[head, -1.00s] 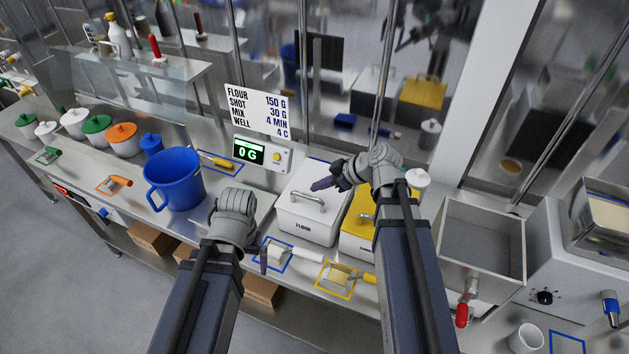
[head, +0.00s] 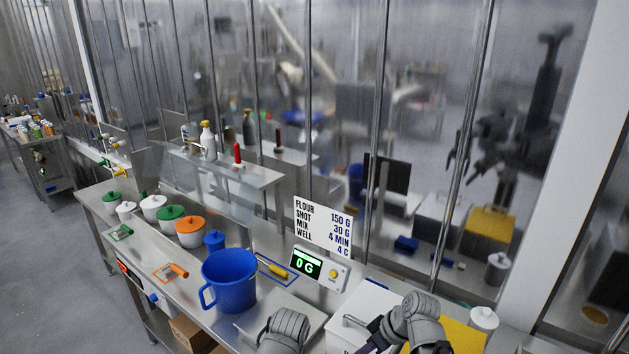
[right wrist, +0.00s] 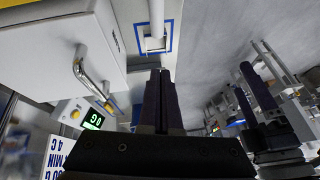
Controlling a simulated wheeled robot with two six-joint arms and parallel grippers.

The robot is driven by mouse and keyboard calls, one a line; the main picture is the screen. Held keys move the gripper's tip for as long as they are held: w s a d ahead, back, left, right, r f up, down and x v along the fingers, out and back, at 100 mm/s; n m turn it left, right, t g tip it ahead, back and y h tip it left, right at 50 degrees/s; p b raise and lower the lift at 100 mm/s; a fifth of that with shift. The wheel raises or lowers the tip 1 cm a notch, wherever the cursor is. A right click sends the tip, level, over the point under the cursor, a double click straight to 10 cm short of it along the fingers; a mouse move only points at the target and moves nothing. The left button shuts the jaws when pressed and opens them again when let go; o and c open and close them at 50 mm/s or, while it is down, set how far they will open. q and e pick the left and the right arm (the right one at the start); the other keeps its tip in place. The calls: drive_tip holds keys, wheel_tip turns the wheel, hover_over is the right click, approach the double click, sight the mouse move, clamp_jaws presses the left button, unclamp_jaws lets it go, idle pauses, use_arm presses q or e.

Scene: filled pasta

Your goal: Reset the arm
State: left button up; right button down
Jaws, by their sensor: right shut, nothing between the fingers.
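My right gripper's wrist shows at the bottom of the head view, in front of the white bin (head: 368,300) and the yellow bin (head: 458,338). In the right wrist view my right gripper (right wrist: 160,80) is shut and empty, its dark fingers together. It is apart from the white bin, whose handle (right wrist: 88,72) shows at left. My left wrist (head: 285,330) is at the bottom of the head view, its fingers out of frame. My left gripper (right wrist: 258,95) shows at the right of the right wrist view; its jaw gap is unclear.
A blue jug (head: 229,282) stands left of my left wrist. A scale display (head: 308,264) and a recipe sign (head: 323,226) are behind. Several lidded pots (head: 190,232) line the counter's left. A glass wall with metal posts runs along the back.

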use_arm(q)
wheel_tip(320, 180, down, 11)
drive_tip(key=b, duration=0.8)
use_arm(e)
drive_tip(key=s+a+f+m+g+h, duration=0.1)
drive_tip(key=s+a+f+m+h, duration=0.1)
drive_tip(key=f, duration=0.4)
drive_tip(key=s+a+f+m+g+h, duration=0.1)
drive_tip(key=s+a+f+m+h, duration=0.2)
drive_tip(key=s+f, duration=0.3)
drive_tip(key=shift+a+f+h, duration=0.65)
drive_tip(key=shift+a+h, duration=0.1)
drive_tip(key=shift+h, duration=0.05)
use_arm(q)
drive_tip(key=shift+r, duration=0.1)
